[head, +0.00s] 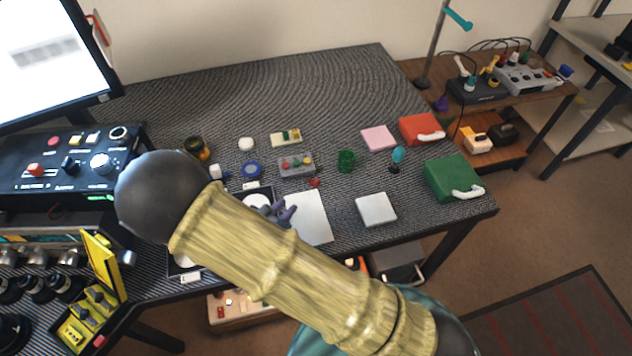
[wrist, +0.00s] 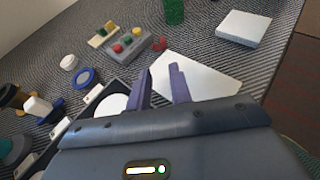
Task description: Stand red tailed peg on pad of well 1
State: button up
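A small red piece (head: 314,182), perhaps the red tailed peg, lies on the mat just in front of a grey block (head: 297,172) holding several coloured pegs; it also shows in the wrist view (wrist: 160,43). A black tray (wrist: 72,124) has a round white pad (wrist: 112,103), which also shows in the head view (head: 258,200); the well number is unreadable. My gripper (head: 284,210) is open above the border between this tray and a white sheet (head: 313,218). Its purple fingers (wrist: 162,78) are apart with nothing between them. My arm hides much of the tray in the head view.
A white block (head: 376,210), a green cylinder (head: 346,160) and a pink pad (head: 379,138) stand to the right. A blue ring (head: 252,170), a white disc (head: 246,144) and a beige block (head: 286,138) lie behind the tray. The back of the table is clear.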

jog(key=p, duration=0.1)
send_near(317, 181)
jog(key=x, duration=0.5)
jog(key=shift+w+a, duration=0.15)
jog(key=shift+p+x, duration=0.45)
jog(key=shift+x, duration=2.15)
grip_shut()
